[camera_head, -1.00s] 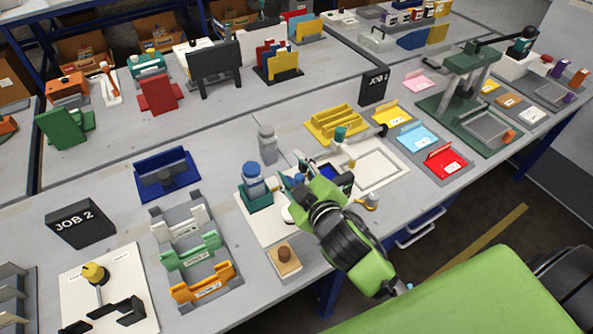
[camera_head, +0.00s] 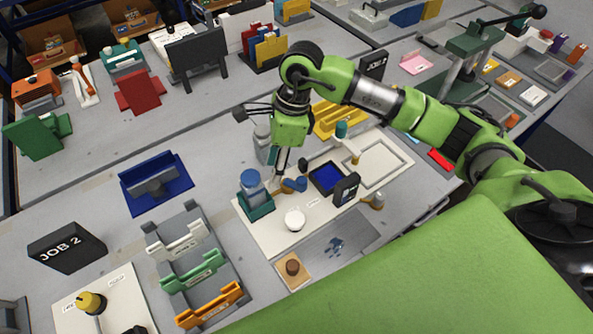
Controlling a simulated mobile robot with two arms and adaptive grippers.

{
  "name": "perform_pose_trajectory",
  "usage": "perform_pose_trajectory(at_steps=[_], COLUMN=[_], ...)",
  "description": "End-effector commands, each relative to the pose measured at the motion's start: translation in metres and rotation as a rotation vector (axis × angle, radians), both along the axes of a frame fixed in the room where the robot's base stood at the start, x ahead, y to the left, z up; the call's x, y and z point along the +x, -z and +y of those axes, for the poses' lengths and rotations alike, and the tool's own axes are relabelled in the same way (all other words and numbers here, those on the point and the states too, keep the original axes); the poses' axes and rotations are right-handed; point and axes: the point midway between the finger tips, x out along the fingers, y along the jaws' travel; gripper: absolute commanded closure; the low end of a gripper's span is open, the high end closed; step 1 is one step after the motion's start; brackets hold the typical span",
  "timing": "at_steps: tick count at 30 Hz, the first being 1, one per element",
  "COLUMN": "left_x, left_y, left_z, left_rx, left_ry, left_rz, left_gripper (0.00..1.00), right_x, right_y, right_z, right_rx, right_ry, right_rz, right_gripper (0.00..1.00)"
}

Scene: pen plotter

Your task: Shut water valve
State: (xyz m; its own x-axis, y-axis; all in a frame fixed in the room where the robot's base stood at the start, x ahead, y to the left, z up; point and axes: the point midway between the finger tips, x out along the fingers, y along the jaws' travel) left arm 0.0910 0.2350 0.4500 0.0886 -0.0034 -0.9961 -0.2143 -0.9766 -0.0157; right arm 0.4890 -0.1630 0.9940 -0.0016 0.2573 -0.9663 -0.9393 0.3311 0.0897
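A small blue-handled fitting (camera_head: 294,184) sits on the white board (camera_head: 262,228), right of a blue-capped bottle (camera_head: 252,182) in a teal holder (camera_head: 257,205). It looks like the water valve, but its label is too small to read. My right gripper (camera_head: 279,168) points down just above and left of this fitting, close to the bottle. I cannot tell whether it touches the fitting, and its fingertips are too small to show open or shut. The gripper and forearm hide part of the board's back edge. My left gripper is not in view.
A dark blue tray (camera_head: 326,178) and a black box (camera_head: 346,188) stand right of the fitting. A white round knob (camera_head: 294,220) is in front. A grey bottle (camera_head: 263,143) stands behind the gripper. A sunken grey area (camera_head: 337,245) lies at the front.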

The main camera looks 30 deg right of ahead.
Motion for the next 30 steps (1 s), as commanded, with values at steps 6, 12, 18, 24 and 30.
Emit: perform_pose_trajectory(at_steps=[6,12,18,24,30], left_x=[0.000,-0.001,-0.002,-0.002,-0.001], left_y=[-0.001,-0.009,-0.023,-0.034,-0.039], left_z=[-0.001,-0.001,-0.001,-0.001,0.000], left_rx=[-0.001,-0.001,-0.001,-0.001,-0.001], left_ry=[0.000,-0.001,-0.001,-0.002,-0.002], left_rz=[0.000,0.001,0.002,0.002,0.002], left_gripper=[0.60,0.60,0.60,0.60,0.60], right_x=[0.009,0.008,0.007,0.008,0.009], right_y=[-0.009,0.011,0.052,0.093,0.119], right_z=[-0.074,-0.078,-0.077,-0.077,-0.076], right_rx=[-0.248,-0.265,-0.262,-0.261,-0.260], right_ry=[0.023,0.025,0.024,0.025,0.024], right_rz=[0.004,0.011,0.013,0.010,0.006], right_gripper=[0.62,0.62,0.62,0.62,0.62])
